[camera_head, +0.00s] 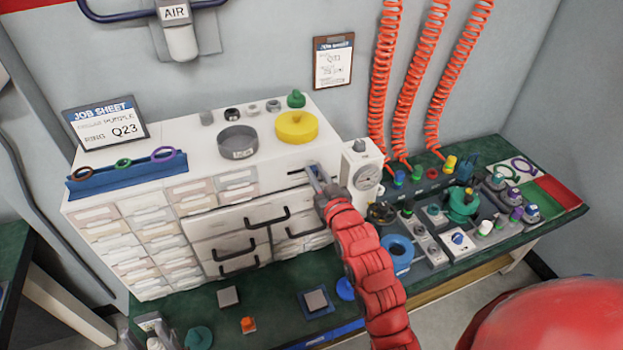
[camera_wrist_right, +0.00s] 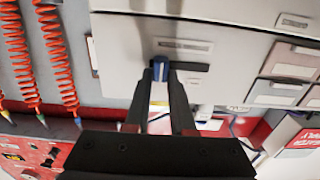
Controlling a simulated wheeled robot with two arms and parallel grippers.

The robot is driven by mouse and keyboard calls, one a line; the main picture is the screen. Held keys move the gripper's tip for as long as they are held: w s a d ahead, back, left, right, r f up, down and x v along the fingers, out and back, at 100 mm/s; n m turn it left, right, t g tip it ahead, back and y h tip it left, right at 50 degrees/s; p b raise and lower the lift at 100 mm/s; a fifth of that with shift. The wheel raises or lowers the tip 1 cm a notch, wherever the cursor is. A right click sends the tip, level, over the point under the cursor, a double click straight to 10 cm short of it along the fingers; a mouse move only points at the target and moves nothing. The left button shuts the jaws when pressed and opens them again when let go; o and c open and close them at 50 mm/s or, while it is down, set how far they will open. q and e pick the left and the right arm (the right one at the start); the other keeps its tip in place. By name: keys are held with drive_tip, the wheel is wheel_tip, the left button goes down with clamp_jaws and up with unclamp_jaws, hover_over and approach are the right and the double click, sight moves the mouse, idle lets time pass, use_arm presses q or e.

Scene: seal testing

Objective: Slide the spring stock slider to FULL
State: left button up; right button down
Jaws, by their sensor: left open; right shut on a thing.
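The blue spring stock slider (camera_wrist_right: 159,72) sits in a dark horizontal slot in the pale cabinet front in the right wrist view. It is at the left end of the slot in that view, and the slot runs on to its right. My right gripper (camera_wrist_right: 160,76) is shut on the slider. The small label by the slot is too blurred to read. My left gripper is not in view.
A pressure gauge (camera_head: 366,178) stands close to the right of my right gripper. A yellow round part (camera_head: 297,127) and a grey ring (camera_head: 238,142) are on the cabinet top. Drawer handles (camera_head: 268,217) stick out below. Several fittings crowd the bench at right.

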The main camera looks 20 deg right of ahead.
drive_tip(key=shift+r, duration=0.1)
drive_tip(key=c, duration=0.8)
unclamp_jaws()
drive_tip(key=shift+d, duration=0.4)
drive_tip(key=shift+o, duration=0.2)
drive_tip(key=shift+a, duration=0.1)
drive_tip(key=shift+a, duration=0.1)
drive_tip(key=s+p, duration=0.5)
drive_tip(key=s, duration=1.2)
drive_tip(key=shift+s+d, duration=0.25)
drive_tip(key=shift+d, duration=0.05)
